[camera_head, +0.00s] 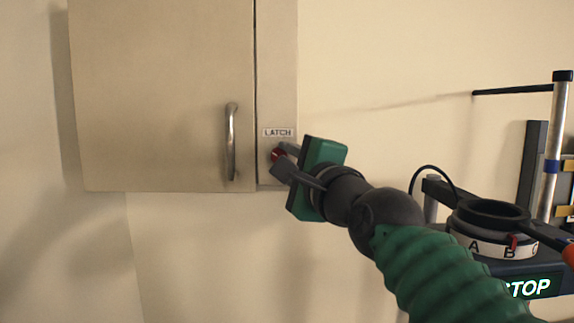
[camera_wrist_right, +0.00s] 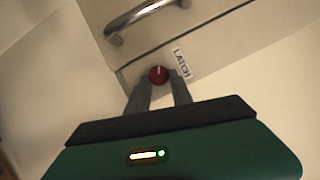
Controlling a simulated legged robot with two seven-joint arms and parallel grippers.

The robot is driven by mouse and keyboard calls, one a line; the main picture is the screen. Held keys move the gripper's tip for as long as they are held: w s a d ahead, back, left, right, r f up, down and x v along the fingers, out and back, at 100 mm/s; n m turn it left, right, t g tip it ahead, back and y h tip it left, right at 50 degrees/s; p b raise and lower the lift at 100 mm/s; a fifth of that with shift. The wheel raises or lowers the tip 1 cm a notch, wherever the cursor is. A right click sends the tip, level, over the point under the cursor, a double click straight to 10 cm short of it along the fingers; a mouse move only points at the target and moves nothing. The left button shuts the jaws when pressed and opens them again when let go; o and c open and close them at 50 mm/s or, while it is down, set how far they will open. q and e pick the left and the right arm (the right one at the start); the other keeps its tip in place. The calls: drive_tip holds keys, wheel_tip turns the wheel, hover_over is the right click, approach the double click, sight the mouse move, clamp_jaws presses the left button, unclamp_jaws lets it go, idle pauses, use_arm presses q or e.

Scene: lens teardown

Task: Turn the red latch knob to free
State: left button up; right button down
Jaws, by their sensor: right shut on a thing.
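The red latch knob (camera_head: 278,155) sits on the cabinet's right-hand panel, just below a white LATCH label (camera_head: 278,132). My right gripper (camera_head: 282,160) reaches it from the lower right, with its fingers on either side of the knob. In the right wrist view the red knob (camera_wrist_right: 158,75) shows a pale mark on its face and lies between the tips of my right gripper (camera_wrist_right: 160,80), which is shut on it. The fingers partly hide the knob in the head view. My left gripper is not in view.
The closed cabinet door (camera_head: 160,95) has a metal handle (camera_head: 231,142) left of the knob. The wall below the cabinet is clear.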

drive_tip(key=n+g+p, duration=0.1)
drive_tip(key=n+p, duration=0.1)
drive_tip(key=n+g+h+p, duration=0.1)
drive_tip(key=n+p, duration=0.2)
drive_tip(key=shift+a+r+n, duration=0.1)
drive_tip(key=shift+a+n, duration=0.05)
drive_tip(key=shift+n, duration=0.15)
idle(0.4)
drive_tip(key=c, duration=1.6)
unclamp_jaws()
drive_tip(key=o, duration=0.5)
drive_tip(key=shift+a+r, duration=0.1)
